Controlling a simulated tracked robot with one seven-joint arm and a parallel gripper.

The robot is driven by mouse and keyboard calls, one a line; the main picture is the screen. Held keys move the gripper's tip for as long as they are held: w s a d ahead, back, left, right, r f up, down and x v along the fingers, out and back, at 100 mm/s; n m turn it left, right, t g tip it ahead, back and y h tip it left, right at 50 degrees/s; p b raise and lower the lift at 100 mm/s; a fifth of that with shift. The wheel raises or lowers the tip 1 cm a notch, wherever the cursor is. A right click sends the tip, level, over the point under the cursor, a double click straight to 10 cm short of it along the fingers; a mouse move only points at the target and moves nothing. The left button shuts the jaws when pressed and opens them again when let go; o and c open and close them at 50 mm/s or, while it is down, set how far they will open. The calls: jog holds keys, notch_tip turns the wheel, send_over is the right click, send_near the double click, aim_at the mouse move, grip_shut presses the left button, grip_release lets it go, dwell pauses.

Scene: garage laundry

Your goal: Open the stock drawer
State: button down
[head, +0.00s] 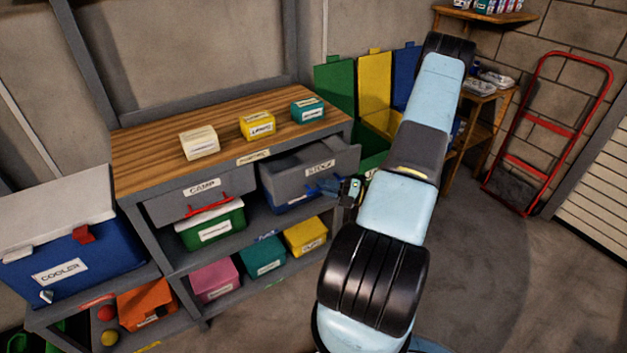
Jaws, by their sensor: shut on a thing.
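The stock drawer (290,180) is the grey drawer labelled STOCK under the wooden bench top. It stands partly out of the bench, and its dark inside shows over the front panel. My gripper (337,187) is at the right part of the drawer front, by its blue handle (328,186). The jaws are shut on the handle, though the fingers are small and partly hard to make out. The camp drawer (187,202) to the left has a red handle and looks closed.
The workbench (140,150) carries white, yellow and teal boxes. Bins fill the shelves below. A blue cooler (65,262) stands at left. Green, yellow and blue lidded bins (375,85) stand behind my arm. A red hand truck (548,130) leans at right. Floor at right is clear.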

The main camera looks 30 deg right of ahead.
jog(key=s, duration=1.1)
jog(key=shift+s+d+f, duration=0.15)
jog(key=c, duration=1.2)
grip_release()
jog(key=v, duration=1.3)
jog(key=shift+s+d, duration=0.2)
jog(key=shift+d, duration=0.1)
